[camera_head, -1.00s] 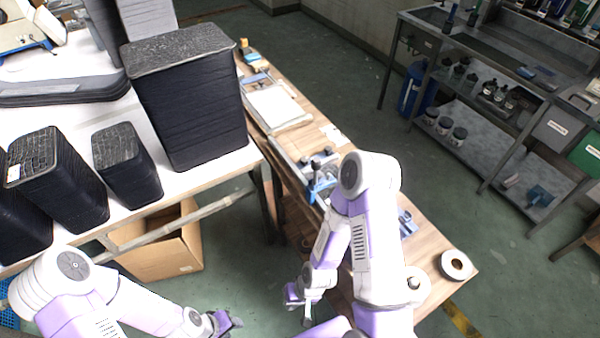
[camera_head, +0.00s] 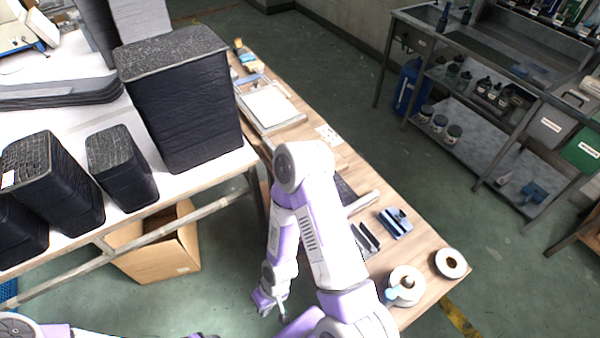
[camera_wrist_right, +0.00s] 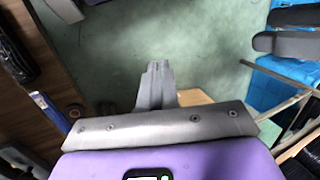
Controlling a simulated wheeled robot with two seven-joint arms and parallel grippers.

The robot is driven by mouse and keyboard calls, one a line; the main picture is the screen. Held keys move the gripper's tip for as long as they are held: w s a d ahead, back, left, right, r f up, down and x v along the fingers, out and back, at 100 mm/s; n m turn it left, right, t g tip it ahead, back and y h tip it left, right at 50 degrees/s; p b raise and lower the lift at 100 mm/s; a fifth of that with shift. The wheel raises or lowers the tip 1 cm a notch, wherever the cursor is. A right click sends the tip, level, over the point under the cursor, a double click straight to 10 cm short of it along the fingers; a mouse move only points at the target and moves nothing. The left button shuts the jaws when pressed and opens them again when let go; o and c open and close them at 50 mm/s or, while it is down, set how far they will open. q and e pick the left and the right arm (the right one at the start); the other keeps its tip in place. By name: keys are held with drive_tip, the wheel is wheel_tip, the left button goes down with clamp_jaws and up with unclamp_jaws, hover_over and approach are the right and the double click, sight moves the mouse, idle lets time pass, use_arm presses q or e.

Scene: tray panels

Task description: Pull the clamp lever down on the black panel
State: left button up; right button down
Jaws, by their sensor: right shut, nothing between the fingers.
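My right gripper (camera_head: 268,303) hangs low beside the left edge of the wooden workbench (camera_head: 412,238), in front of the floor. In the right wrist view its fingers (camera_wrist_right: 157,70) are together and empty, over green floor. A dark panel (camera_head: 346,192) shows partly on the bench behind my right arm, beside a grey bar. My arm covers much of that area, and I cannot make out the clamp lever. My left arm shows only at the bottom left edge; its gripper is out of frame.
A white table with stacks of black trays (camera_head: 190,105) stands left, with a cardboard box (camera_head: 160,250) below. A blue holder (camera_head: 395,222) and a tape roll (camera_head: 451,263) lie on the bench. Metal shelving (camera_head: 470,115) stands right, beyond open floor.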

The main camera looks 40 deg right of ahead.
drive_tip(key=s+d+r+n+g+h+p, duration=0.2)
drive_tip(key=d+r+n+h, duration=0.3)
drive_tip(key=r+n, duration=0.15)
drive_tip(key=s+d+r+n+g+h+p, duration=0.25)
drive_tip(key=d+r+n+h, duration=0.25)
drive_tip(key=n, duration=0.3)
drive_tip(key=w+d+r+n+t+h+p, duration=0.1)
drive_tip(key=w+r+n+t+h, duration=0.3)
drive_tip(key=w+r, duration=0.4)
drive_tip(key=w+d+r+n+t+h+p, duration=0.1)
drive_tip(key=w+d+r+n+t+h, duration=0.2)
drive_tip(key=w+r+t, duration=0.3)
wheel_tip(320, 180, up, 3)
drive_tip(key=shift+w+n+h, duration=0.7)
drive_tip(key=shift+w+n, duration=0.05)
drive_tip(key=shift+w, duration=0.15)
